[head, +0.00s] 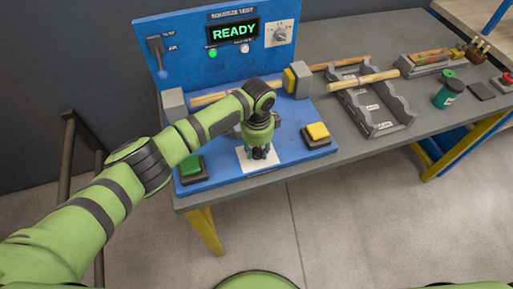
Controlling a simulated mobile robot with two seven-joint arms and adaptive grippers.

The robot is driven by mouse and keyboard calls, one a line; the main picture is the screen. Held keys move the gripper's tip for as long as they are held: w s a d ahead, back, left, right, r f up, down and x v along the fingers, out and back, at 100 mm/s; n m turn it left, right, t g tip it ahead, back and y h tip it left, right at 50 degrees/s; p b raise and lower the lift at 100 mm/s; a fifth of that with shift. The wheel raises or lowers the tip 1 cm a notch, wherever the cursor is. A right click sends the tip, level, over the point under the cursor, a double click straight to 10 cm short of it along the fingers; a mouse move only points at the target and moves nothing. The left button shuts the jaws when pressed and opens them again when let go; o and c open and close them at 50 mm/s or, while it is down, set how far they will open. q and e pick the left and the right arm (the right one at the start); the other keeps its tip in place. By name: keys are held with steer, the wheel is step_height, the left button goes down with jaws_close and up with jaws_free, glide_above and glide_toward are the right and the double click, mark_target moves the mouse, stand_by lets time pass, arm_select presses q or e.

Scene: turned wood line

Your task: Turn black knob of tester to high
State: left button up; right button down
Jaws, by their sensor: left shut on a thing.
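The blue tester (216,172) stands on the grey bench, with a lit READY display (233,31) on its upright panel. My left gripper (258,153) points down at a white plate (243,163) on the front of the tester's base. It is shut on a black knob there, which the fingers mostly hide. Which way the knob points and the plate's marks cannot be made out. A round dial (281,35) on a white plate sits at the panel's upper right. My right gripper is not in view.
A green button (191,166) and a yellow button (318,131) flank the plate. A lever (157,55) is at the panel's left. A wooden rod (215,97) lies behind my arm. A grey rack (378,126) holding another rod (364,79) stands to the right.

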mark_target(260, 151)
arm_select(q)
steer(key=shift+d+r, duration=0.2)
steer(key=shift+d, duration=0.2)
steer(key=o, duration=1)
steer(key=shift+o, duration=0.7)
steer(key=shift+f, duration=0.15)
steer(key=shift+a+r, duration=0.1)
steer(key=shift+r, duration=0.1)
step_height(260, 151, up, 12)
steer(key=shift+f, duration=0.15)
